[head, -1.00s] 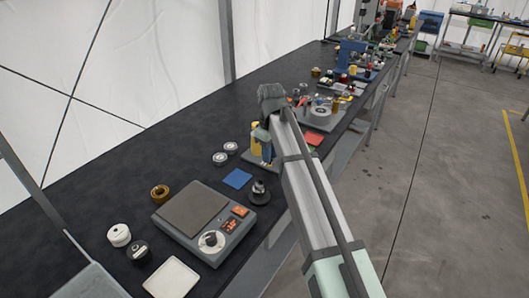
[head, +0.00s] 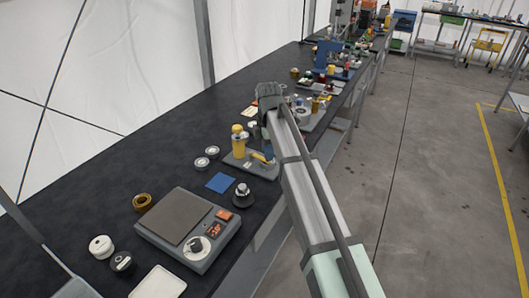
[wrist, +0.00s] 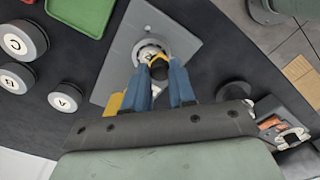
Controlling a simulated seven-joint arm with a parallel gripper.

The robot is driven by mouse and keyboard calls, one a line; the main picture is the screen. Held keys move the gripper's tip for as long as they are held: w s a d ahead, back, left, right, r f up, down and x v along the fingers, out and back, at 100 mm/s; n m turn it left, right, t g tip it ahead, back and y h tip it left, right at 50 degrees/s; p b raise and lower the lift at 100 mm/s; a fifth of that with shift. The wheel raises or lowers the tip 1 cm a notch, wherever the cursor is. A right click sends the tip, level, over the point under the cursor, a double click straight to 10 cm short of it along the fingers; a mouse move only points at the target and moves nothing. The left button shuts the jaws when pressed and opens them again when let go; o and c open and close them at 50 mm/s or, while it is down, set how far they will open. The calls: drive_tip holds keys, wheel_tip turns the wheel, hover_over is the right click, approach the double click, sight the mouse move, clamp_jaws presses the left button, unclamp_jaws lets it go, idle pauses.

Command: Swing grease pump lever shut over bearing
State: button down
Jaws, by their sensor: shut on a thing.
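The grease pump (head: 238,142) is a yellow upright body on a grey base plate (head: 231,160) at the bench's front edge, left of my gripper (head: 267,150). In the wrist view my gripper (wrist: 165,78) has its blue fingers shut on the pump lever (wrist: 157,62), a yellow piece with a black end. The lever lies over or just beside the round pale bearing (wrist: 148,50) on the grey plate (wrist: 185,35); I cannot tell whether they touch. More yellow, likely the pump body (wrist: 113,103), shows left of the fingers. My arm hides part of the station in the head view.
Two pale discs (head: 207,157), a blue pad (head: 221,183), a black stand (head: 243,196) and a scale (head: 180,220) lie nearer. More stations crowd the bench beyond.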

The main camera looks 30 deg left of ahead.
drive_tip(key=shift+w+n, duration=0.5)
drive_tip(key=shift+n, duration=0.4)
drive_tip(key=c, duration=0.9)
unclamp_jaws()
drive_tip(key=shift+c, duration=0.2)
wheel_tip(320, 180, up, 14)
drive_tip(key=shift+f, duration=0.15)
